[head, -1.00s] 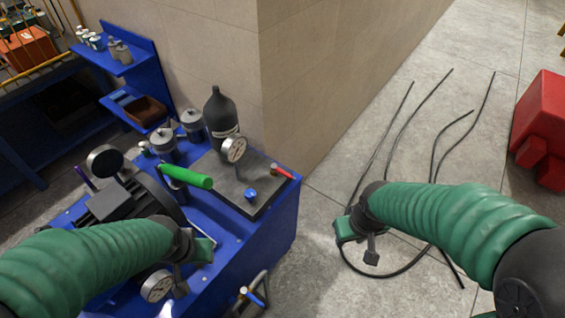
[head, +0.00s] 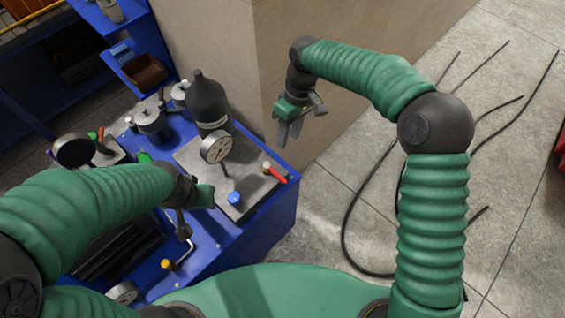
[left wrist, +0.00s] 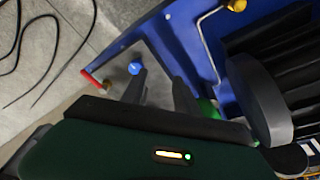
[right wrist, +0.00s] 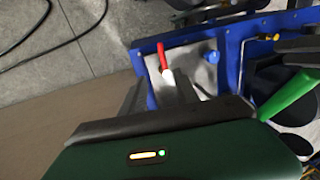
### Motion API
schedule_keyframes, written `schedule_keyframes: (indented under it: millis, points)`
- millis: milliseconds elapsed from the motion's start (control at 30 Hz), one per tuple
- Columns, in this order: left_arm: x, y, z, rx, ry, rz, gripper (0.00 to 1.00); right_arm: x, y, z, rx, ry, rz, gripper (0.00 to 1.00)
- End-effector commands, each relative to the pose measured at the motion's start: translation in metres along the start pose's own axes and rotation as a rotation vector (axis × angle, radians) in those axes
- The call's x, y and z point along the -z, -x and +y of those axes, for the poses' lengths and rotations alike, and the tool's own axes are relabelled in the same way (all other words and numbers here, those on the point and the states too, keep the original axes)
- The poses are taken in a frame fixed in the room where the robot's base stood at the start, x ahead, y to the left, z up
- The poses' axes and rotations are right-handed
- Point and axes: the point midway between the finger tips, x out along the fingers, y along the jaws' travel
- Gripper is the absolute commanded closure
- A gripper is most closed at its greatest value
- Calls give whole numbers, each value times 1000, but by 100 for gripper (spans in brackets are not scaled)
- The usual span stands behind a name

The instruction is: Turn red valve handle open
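The red valve handle (head: 275,173) is a small red lever at the right edge of a grey plate on the blue bench. My right gripper (head: 290,138) hangs above and slightly behind it, open, empty and apart from it. In the right wrist view the red handle (right wrist: 162,55) lies ahead of and between the two spread fingers (right wrist: 160,92). My left gripper (head: 203,197) is over the bench, left of the blue knob; its fingers are mostly hidden in the head view. The left wrist view shows its fingers (left wrist: 158,85) apart and empty, with the red handle (left wrist: 93,80) off to the left.
A blue knob (head: 233,198), a pressure gauge (head: 215,148) and a black bottle (head: 207,100) stand near the handle. The wall corner (head: 265,90) rises behind the bench. Black hoses (head: 346,225) lie on the floor at right.

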Motion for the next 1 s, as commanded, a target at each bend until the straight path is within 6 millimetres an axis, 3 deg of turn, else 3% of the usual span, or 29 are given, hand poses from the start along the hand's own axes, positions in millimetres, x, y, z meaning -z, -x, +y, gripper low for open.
schedule_keyframes:
  millis: [167,600,800,1000]
  points:
    - [-1,-1,0,0,0,0,64,0,-33,0,4,0,-5,63]
    - [0,-1,0,0,0,0,64,-1,-143,1,5,-1,-4,63]
    - [0,-1,0,0,0,0,64,0,-165,1,3,-1,-1,63]
    - [0,-1,0,0,0,0,64,0,-166,2,2,-2,-1,63]
